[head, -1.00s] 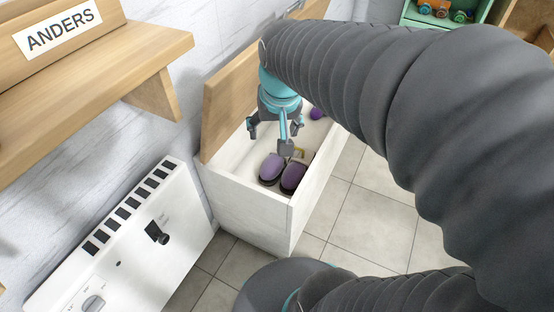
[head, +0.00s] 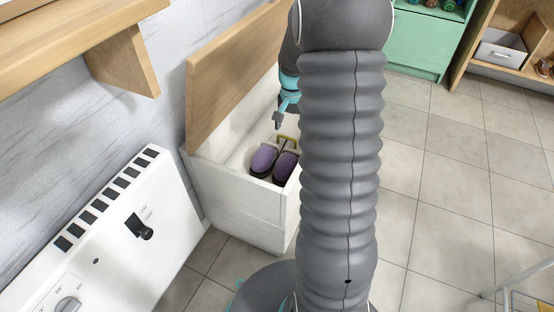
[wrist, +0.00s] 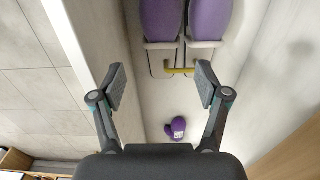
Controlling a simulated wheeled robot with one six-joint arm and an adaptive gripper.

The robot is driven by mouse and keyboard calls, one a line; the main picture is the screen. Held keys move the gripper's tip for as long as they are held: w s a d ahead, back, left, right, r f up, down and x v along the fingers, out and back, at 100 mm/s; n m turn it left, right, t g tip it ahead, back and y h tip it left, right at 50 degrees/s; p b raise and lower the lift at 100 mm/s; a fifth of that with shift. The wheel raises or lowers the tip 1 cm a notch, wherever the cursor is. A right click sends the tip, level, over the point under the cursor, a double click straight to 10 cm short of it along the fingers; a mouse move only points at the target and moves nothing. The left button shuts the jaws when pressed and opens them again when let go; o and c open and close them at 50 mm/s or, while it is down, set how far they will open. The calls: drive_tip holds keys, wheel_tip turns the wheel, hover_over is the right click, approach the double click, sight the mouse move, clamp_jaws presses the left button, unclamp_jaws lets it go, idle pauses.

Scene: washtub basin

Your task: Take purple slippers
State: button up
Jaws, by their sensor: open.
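A pair of purple slippers lies side by side in an open white chest (head: 245,215). The left slipper (head: 263,159) and the right slipper (head: 285,167) show in the head view, the right one partly behind my arm. In the wrist view, the two slippers (wrist: 161,20) (wrist: 208,20) are at the top, cut by the frame edge. My gripper (wrist: 161,85) is open and empty above the chest, with its fingers apart, short of the slippers in the picture. In the head view my arm hides most of the gripper.
A yellow bar-shaped item (wrist: 182,71) lies by the slippers' ends. A small purple item (wrist: 176,128) lies farther along the chest floor. The raised wooden lid (head: 230,75) stands on the chest's left. A white heater (head: 110,225) stands at front left.

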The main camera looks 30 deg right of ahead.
sight(289, 155)
wheel_tip(289, 155, down, 14)
drive_tip(key=shift+w+r+b, duration=0.15)
drive_tip(key=shift+r+b, duration=0.05)
drive_tip(key=shift+b, duration=0.9)
drive_tip(key=c, duration=1)
drive_tip(key=shift+r, duration=0.1)
